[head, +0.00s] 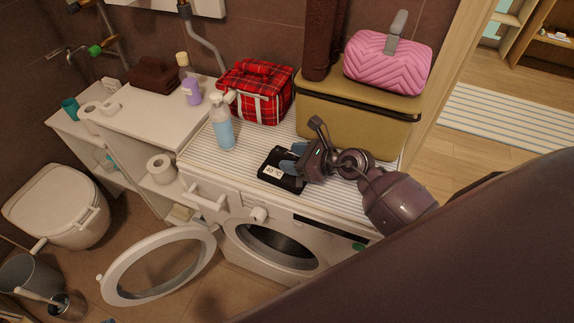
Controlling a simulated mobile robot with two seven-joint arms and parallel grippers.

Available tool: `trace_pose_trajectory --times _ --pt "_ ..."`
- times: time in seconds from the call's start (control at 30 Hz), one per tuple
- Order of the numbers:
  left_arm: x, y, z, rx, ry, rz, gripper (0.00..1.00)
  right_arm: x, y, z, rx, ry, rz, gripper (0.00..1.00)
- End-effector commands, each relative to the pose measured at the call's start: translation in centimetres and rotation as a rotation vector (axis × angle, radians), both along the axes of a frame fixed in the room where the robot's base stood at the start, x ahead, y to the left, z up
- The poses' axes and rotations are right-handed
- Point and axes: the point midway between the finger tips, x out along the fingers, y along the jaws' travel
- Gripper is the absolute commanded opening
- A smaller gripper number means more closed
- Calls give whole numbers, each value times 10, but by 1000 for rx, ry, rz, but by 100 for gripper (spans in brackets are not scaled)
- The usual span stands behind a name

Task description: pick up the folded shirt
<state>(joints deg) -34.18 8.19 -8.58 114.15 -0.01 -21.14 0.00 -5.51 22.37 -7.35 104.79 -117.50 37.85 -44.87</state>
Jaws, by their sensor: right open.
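A small dark folded item with a white label reading about "40 °C" lies on the striped top of the washing machine (219,177); I take it to be the folded shirt (288,184). My right gripper (293,159) comes in from the right, low over the shirt's far right part. Its blue-grey fingers are apart and cover some of the shirt. I cannot tell whether they touch it. My left gripper is not in view.
An olive case (350,115) carries a pink quilted bag (385,68). The round washer door (118,290) hangs open.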

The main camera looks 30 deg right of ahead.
Motion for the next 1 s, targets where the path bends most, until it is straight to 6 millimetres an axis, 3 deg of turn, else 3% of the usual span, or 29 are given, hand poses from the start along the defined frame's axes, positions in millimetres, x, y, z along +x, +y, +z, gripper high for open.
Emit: trace_pose_trajectory --times 0.3,0.7,1.0 --pt "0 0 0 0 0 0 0 4 3 -2 -1 -1 0 57" --pt "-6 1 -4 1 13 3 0 4 3 -2 -1 -1 0 0" --pt "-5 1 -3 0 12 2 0 4 3 2 0 -1 0 0"
